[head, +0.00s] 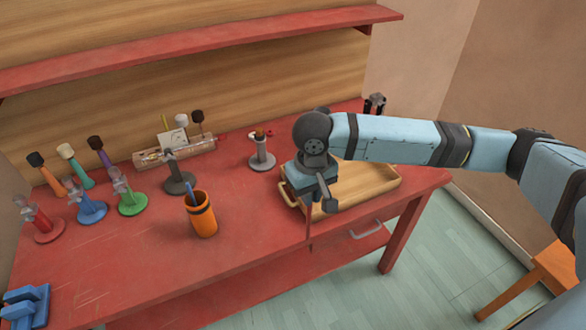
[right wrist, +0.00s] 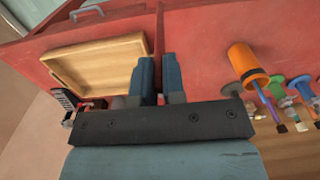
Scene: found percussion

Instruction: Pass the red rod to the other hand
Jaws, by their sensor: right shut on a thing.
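My right gripper (head: 315,200) is over the front part of the red table, beside the wooden tray's near left corner. In the right wrist view the gripper (right wrist: 158,72) has its two blue-grey fingers shut on the thin red rod (right wrist: 159,30). The rod runs out from between the fingers, dark red against the red table. In the head view a short length of the rod (head: 310,236) hangs below the gripper; its upper part is hidden by the hand. My left gripper shows in neither view.
The wooden tray (head: 388,188) lies under my right forearm. An orange cup (head: 204,224) holding a blue stick stands left of the gripper. Several coloured stands, such as the green one (head: 131,206), are further left. A blue rack (head: 26,308) sits at the lower left. The front middle is clear.

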